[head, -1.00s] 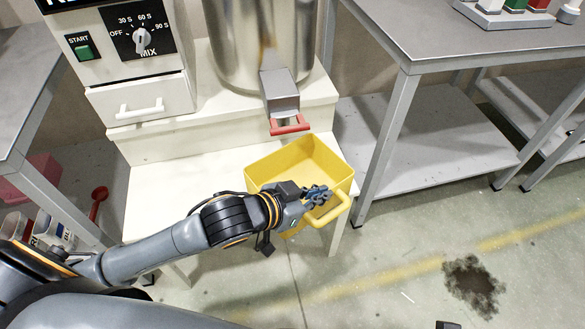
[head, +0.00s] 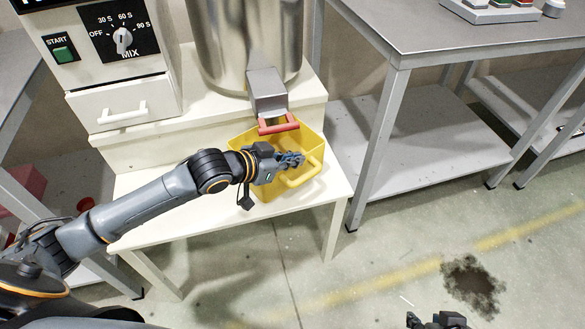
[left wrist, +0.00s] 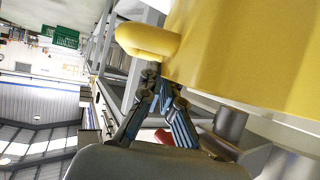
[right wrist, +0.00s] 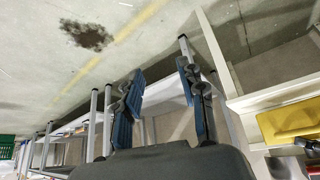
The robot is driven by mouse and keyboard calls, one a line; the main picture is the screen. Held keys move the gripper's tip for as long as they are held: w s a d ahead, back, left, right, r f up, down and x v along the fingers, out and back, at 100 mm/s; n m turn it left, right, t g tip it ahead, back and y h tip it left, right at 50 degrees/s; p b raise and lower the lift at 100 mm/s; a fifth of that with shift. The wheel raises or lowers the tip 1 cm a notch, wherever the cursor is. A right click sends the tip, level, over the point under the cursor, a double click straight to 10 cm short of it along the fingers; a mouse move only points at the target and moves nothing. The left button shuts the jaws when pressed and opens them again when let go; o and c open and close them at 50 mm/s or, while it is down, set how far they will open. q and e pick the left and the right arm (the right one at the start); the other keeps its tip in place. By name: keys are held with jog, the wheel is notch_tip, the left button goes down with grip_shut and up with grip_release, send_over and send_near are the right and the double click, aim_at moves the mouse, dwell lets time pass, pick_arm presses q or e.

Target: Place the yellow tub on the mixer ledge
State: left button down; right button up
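The yellow tub (head: 314,146) is over the front right part of the white mixer ledge (head: 175,200), below the spout and its red handle (head: 279,126). It looks upright; I cannot tell whether its base touches the ledge. My left gripper (head: 298,160) is at the tub's handle (head: 303,178). In the left wrist view its fingertips (left wrist: 156,78) come together at the handle (left wrist: 145,40), beside the tub wall (left wrist: 250,50). The tub also shows in the right wrist view (right wrist: 288,120). My right gripper (right wrist: 157,80) is open and empty, low over the floor (head: 437,320).
The steel mixer bowl (head: 245,45) and control panel (head: 125,38) stand behind the ledge. A grey table (head: 440,30) with a lower shelf stands to the right. The floor between has a dark stain (head: 472,285) and is otherwise clear.

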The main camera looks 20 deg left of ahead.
aim_at(292, 169)
pick_arm(q)
notch_tip(292, 169, down, 3)
jog(key=shift+w+f+b, duration=0.1)
jog(key=shift+w+b, duration=0.05)
jog(key=shift+b, duration=0.6)
jog(key=shift+a, duration=0.1)
pick_arm(e)
jog(key=w+a+r+t+y, duration=0.1)
jog(key=w+a+r+t, duration=0.1)
jog(key=w+r+t, duration=0.2)
jog(key=w, duration=0.3)
jog(key=shift+a, duration=0.25)
pick_arm(q)
jog(key=shift+f, duration=0.1)
jog(key=c, duration=1.8)
grip_release()
jog(key=shift+f, duration=0.1)
jog(key=shift+c, duration=0.2)
jog(key=o, duration=0.3)
